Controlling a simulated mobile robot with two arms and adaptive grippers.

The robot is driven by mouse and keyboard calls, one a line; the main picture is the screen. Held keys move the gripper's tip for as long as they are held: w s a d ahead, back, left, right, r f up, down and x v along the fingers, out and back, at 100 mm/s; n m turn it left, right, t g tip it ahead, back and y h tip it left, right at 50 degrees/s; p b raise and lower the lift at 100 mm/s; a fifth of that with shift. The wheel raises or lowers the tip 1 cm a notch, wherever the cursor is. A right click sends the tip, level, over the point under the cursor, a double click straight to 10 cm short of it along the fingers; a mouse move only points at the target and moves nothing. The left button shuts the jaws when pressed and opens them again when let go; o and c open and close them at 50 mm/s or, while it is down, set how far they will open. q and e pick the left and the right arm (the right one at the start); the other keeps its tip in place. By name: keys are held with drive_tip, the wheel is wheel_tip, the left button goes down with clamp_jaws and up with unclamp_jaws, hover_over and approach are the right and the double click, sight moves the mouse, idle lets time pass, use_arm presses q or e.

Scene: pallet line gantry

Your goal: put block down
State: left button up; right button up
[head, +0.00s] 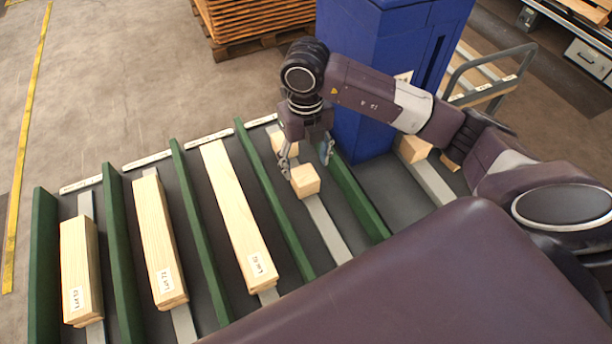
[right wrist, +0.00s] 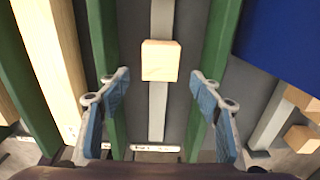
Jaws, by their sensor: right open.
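A short pale wooden block (head: 305,181) rests on the grey centre strip of a lane between two green dividers. It also shows in the right wrist view (right wrist: 160,61), upright on the strip. My right gripper (head: 307,160) is open above that lane. In the right wrist view its blue-padded fingers (right wrist: 160,112) are spread wide, with clear gaps to the block. Another pale wooden surface (head: 283,143) shows behind the gripper in the head view; I cannot tell if it is a separate block. My left gripper is out of view.
Long labelled beams lie in the lanes to the left (head: 80,270), (head: 158,238), (head: 237,212). A blue cabinet (head: 372,80) stands close behind the right arm. Green dividers (head: 360,197) flank the lane. Further wooden blocks (head: 413,149) lie right of the cabinet's base.

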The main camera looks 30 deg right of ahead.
sight(306, 177)
drive_tip(key=shift+r+b, duration=0.35)
drive_tip(key=shift+r, duration=2.15)
